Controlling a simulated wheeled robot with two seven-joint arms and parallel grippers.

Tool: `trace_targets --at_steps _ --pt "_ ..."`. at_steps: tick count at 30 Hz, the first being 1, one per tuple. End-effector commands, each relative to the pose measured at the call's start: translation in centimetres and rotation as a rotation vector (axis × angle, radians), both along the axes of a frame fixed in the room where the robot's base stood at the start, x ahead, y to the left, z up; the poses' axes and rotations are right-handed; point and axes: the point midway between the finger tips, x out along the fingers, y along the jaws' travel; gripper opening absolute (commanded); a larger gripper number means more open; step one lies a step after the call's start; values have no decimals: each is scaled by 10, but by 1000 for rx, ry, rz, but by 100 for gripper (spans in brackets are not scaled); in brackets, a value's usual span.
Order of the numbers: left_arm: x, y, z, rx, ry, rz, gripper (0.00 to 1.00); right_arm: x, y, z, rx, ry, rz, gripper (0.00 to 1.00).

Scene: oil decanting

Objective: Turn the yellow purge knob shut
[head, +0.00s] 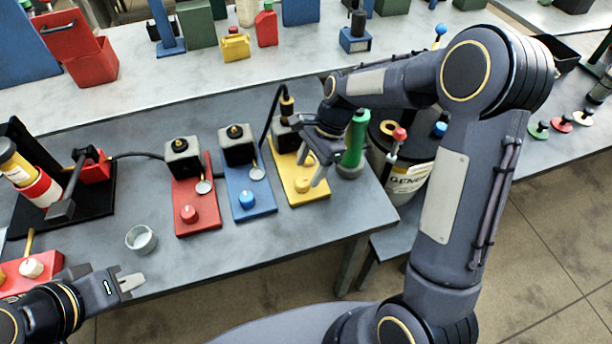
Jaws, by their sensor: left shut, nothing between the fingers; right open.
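The yellow purge knob (302,186) sits on the front part of a yellow base plate (312,197), the rightmost of three coloured plates on the grey table. My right gripper (310,174) is open and points down over the yellow plate, with its fingertips close to the knob. I cannot tell whether they touch it. The gripper and wrist hide part of the dark block at the back of this plate. My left gripper (130,283) is shut and empty near the table's front edge, far left of the knob.
A red plate with a red knob (188,214) and a blue plate with a blue knob (247,200) stand left of the yellow one. A green cylinder (355,140) stands close right of my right gripper. A small metal cup (141,239) stands near my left gripper.

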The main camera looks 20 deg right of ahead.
Motion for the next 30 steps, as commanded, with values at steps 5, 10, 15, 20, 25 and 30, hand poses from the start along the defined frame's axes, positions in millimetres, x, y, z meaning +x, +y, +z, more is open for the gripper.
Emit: trace_targets --at_steps 5,10,15,20,25,30 --pt "0 0 3 0 0 0 0 -3 10 -25 0 3 0 56" --pt "0 0 4 0 0 0 0 -4 14 -36 1 2 1 56" --pt "0 0 3 0 0 0 0 -4 15 -37 0 -1 1 56" --pt "0 0 3 0 0 0 0 -4 15 -37 0 -1 1 48" --pt "0 0 3 0 0 0 0 -4 15 -37 0 -1 1 26" --pt "0 0 3 0 0 0 0 -4 15 -37 0 0 1 11"
